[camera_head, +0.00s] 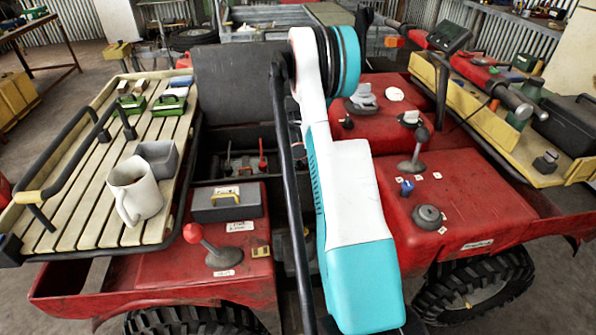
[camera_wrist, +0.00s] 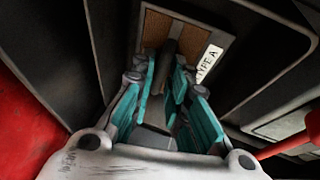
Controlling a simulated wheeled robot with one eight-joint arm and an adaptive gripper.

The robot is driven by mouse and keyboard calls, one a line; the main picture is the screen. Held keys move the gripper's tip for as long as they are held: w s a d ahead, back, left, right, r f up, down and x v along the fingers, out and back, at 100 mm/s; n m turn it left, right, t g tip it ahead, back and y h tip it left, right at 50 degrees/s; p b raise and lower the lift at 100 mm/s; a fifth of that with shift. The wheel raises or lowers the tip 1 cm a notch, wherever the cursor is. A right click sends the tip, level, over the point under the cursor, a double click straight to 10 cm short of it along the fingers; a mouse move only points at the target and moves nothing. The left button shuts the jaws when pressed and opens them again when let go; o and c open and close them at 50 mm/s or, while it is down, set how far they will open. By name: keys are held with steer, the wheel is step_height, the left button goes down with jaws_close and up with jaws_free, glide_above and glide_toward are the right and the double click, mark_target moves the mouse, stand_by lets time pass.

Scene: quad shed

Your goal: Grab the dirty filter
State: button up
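In the wrist view, a brown panel (camera_wrist: 202,42), which looks like the dirty filter, sits in a dark frame. A dark grey bar (camera_wrist: 168,62), apparently its handle, stands out from it toward me. My gripper (camera_wrist: 166,76) has its teal-padded fingers close on both sides of this bar and looks shut on it. The exact contact is partly hidden by the fingers. In the head view, my white and teal arm reaches down over the red vehicle, and neither my gripper nor the filter can be made out.
A white "TYPE A" label (camera_wrist: 209,63) is beside the panel. Dark walls flank my gripper closely. In the head view, a slatted rack (camera_head: 83,185) holds a white mug (camera_head: 136,190) and a grey box (camera_head: 157,158). A red-knobbed lever (camera_head: 193,233) and black bar (camera_head: 290,200) stand nearby.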

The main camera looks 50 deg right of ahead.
steer(key=shift+c, duration=0.2)
jaws_close()
steer(key=shift+r, duration=0.15)
